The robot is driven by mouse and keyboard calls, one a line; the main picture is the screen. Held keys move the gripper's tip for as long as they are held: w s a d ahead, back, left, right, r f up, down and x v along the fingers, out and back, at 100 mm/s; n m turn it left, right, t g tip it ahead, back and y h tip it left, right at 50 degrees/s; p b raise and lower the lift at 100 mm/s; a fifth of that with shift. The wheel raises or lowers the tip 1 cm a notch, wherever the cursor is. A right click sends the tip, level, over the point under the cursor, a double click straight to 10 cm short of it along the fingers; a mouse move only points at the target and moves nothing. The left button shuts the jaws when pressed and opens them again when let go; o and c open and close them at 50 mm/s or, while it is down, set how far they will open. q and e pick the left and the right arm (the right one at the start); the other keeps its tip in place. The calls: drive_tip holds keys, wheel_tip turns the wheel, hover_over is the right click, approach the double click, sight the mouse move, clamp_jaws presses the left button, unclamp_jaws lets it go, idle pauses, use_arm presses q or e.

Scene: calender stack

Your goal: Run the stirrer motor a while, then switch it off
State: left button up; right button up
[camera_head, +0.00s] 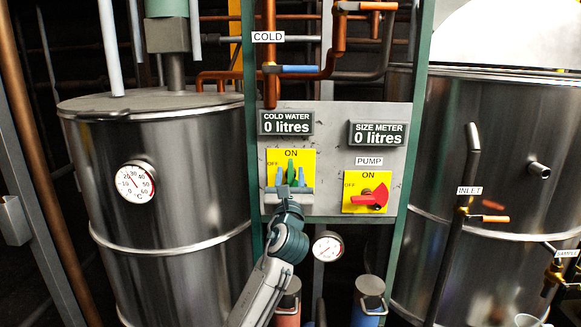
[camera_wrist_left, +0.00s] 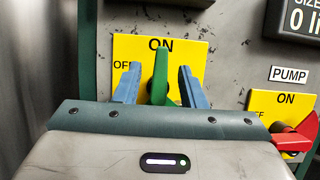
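A green switch handle (camera_head: 291,171) stands upright on a yellow plate (camera_head: 308,158), pointing at ON. No name label shows for this switch. My left gripper (camera_head: 290,177) is in front of the plate, with one finger on each side of the handle. In the left wrist view the green handle (camera_wrist_left: 160,77) stands between the two blue fingers (camera_wrist_left: 157,85). A gap shows on the handle's left and a narrower one on its right, so the gripper is open around it. A teal housing (camera_head: 167,8) sits above the left steel vessel (camera_head: 180,185). My right gripper is not in view.
A red PUMP switch (camera_head: 367,198) is on the same grey panel (camera_head: 335,165), to the right. Displays reading 0 litres are above: COLD WATER (camera_head: 287,122) and SIZE METER (camera_head: 377,133). A second steel vessel (camera_head: 510,130) stands right, with an INLET pipe (camera_head: 455,220) before it.

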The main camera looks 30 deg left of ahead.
use_arm(q)
drive_tip(key=shift+x, duration=1.25)
clamp_jaws()
